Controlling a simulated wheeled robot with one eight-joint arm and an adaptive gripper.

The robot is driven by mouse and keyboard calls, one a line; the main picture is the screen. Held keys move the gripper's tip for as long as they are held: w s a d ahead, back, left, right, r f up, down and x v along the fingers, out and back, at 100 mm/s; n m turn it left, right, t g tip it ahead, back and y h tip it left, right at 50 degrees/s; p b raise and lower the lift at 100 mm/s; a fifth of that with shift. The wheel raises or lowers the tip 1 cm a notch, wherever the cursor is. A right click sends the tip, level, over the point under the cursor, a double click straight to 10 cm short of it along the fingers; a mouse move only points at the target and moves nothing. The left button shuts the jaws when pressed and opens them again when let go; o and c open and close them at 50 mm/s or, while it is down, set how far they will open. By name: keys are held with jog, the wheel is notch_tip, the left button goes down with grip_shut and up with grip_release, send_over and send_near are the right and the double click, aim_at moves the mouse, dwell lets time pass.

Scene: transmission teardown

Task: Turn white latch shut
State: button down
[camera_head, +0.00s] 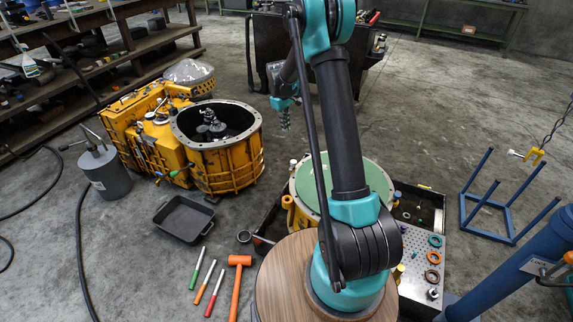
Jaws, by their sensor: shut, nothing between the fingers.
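I cannot clearly make out a white latch in the head view. My gripper (284,120) hangs at the end of my arm, pointing down. It is small in the picture, and its fingers are shut with nothing held. In the picture it shows above and to the right of the open round end of the yellow transmission housing (228,168). No contact with anything is visible. Part of the scene behind my arm is hidden.
A black tray (183,219), coloured hand tools and an orange mallet (237,283) lie on the floor. A grey can (104,172) stands left. A green-topped round part (377,180) is partly behind my arm. A blue stand frame (491,208) is at right. Open floor lies beyond.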

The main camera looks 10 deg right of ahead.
aim_at(292, 167)
jog(key=w+a+f+n+g+h, duration=0.1)
jog(key=w+a+f+n, duration=0.1)
jog(key=w+f, duration=0.5)
jog(key=w+a+f+n+g, duration=0.1)
jog(key=w+a+f+n, duration=0.15)
jog(key=f, duration=0.85)
jog(key=s+d+f, duration=0.3)
jog(key=d+f, duration=0.2)
jog(key=f, duration=0.4)
jog(key=shift+d+f+m, duration=0.3)
jog(key=shift+m, duration=0.15)
jog(key=shift+s, duration=0.1)
